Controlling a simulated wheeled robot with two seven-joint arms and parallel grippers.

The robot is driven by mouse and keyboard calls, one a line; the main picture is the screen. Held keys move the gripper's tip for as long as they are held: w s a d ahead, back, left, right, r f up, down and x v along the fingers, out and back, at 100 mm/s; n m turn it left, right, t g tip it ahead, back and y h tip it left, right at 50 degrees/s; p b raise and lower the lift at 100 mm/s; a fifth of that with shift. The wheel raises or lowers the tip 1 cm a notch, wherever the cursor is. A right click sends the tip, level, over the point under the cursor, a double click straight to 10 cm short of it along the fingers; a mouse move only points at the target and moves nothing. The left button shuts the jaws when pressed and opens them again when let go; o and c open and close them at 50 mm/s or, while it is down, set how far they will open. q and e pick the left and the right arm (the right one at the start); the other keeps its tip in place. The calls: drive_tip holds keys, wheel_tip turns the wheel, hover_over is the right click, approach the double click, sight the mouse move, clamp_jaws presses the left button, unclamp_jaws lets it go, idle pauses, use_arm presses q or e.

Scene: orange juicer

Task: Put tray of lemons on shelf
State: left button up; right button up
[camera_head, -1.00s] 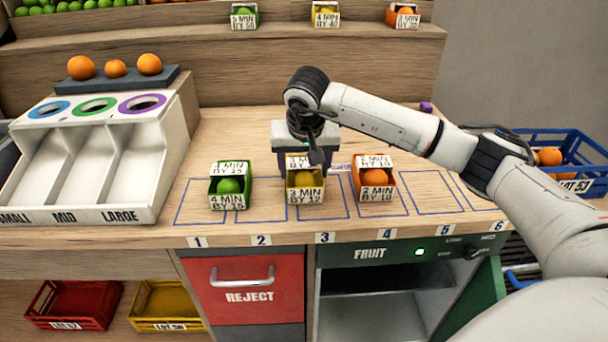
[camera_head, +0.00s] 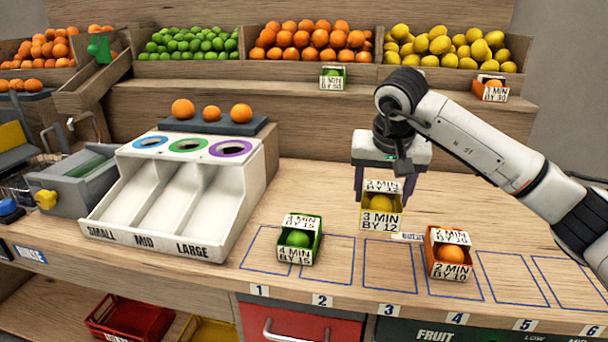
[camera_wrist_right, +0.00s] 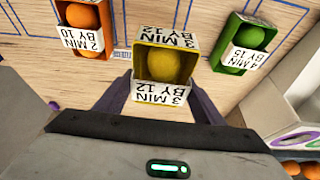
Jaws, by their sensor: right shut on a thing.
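The small yellow tray (camera_head: 380,222) holds a lemon (camera_head: 381,203) and carries a "3 MIN BY 12" label. My right gripper (camera_head: 385,190) is shut on this tray, with its fingers on either side. The tray now shows behind the outlined slot 3 and seems raised off the counter. In the right wrist view the tray (camera_wrist_right: 165,97) sits upright between the two fingers. The shelf (camera_head: 270,100) is the wooden ledge at the back, below the fruit bins. My left gripper is out of view.
A green tray (camera_head: 313,252) with a lime and an orange tray (camera_head: 432,262) stand on the counter either side. On the shelf are another green tray (camera_head: 333,84) and orange tray (camera_head: 490,94). The white sorter (camera_head: 125,207) stands left. My arm hides part of the shelf.

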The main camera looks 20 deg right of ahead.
drive_tip(key=s+a+f+n+y, duration=0.1)
drive_tip(key=s+a+f+n, duration=0.2)
drive_tip(key=s+a, duration=0.4)
drive_tip(key=s+a+f+n+y, duration=0.1)
drive_tip(key=s+a+f+n, duration=0.2)
drive_tip(key=s+a, duration=0.4)
drive_tip(key=shift+a+f+t, duration=0.3)
drive_tip(key=shift+a+t, duration=0.1)
drive_tip(key=shift+a, duration=0.1)
drive_tip(key=shift+s, duration=0.1)
